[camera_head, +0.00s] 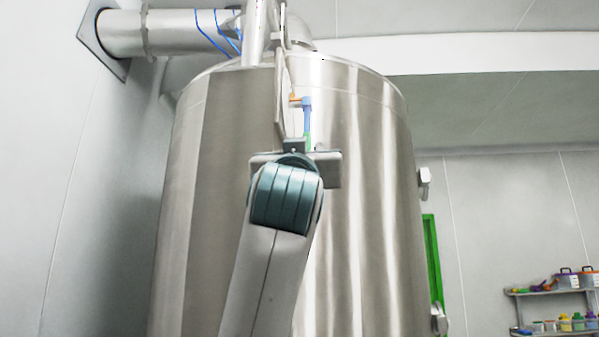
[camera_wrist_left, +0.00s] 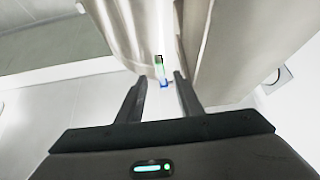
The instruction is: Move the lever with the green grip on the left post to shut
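The lever is a blue bar (camera_head: 307,115) that hangs down from a small orange piece (camera_head: 296,101) in front of the large steel tank. Its green grip (camera_head: 307,141) is at the lower end, partly hidden behind my left gripper. In the left wrist view the green grip (camera_wrist_left: 159,68) and the blue part (camera_wrist_left: 164,84) show between the finger lines. My left gripper (camera_wrist_left: 158,80) is open, with one finger to each side of the lever and a gap on both sides. I cannot tell how far the fingertips are from the grip. My right gripper is not in view.
The steel tank (camera_head: 360,200) fills the middle behind the lever. A grey upright (camera_head: 280,100) stands just left of the lever. A thick pipe (camera_head: 170,33) runs to the left wall. A shelf (camera_head: 550,292) with several containers is at the far right.

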